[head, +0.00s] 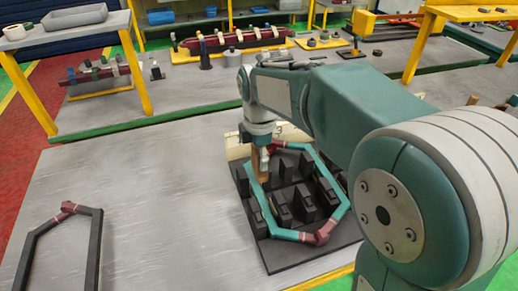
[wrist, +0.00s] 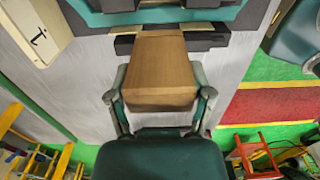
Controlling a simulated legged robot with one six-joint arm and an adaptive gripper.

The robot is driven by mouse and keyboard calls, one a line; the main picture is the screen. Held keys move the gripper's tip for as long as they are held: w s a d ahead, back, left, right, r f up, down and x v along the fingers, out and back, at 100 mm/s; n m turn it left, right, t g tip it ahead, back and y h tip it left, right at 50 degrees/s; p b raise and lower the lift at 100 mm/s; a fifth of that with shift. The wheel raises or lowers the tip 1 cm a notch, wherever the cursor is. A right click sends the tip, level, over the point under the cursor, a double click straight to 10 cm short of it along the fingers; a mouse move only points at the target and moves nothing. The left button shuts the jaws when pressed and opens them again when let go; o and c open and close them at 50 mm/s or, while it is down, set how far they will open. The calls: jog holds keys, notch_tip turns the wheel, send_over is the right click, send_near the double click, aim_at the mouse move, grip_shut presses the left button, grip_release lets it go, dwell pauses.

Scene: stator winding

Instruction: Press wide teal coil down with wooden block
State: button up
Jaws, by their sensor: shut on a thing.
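My gripper (head: 263,153) is shut on a wooden block (wrist: 156,68), with one finger on each side of it in the wrist view. The block also shows below the gripper in the head view (head: 260,168). The wide teal coil (head: 256,211) is a long six-sided loop with dark red wrapped ends. It lies around and between the black posts of the stator fixture (head: 290,261). The block is at the coil's far left side. I cannot tell whether it touches the coil.
A dark grey coil (head: 25,255) with a red wrapped end lies on the left of the grey table (head: 150,200). A pale marked plate (head: 236,145) sits behind the fixture. Benches with parts stand at the back. The table between coil and fixture is clear.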

aim_at(258, 177)
jog(key=shift+a+f, duration=0.2)
jog(key=shift+f, duration=3.55)
jog(key=shift+d+f, duration=0.1)
jog(key=shift+f, duration=0.55)
jog(key=shift+r, duration=5.85)
jog(key=shift+f, duration=0.15)
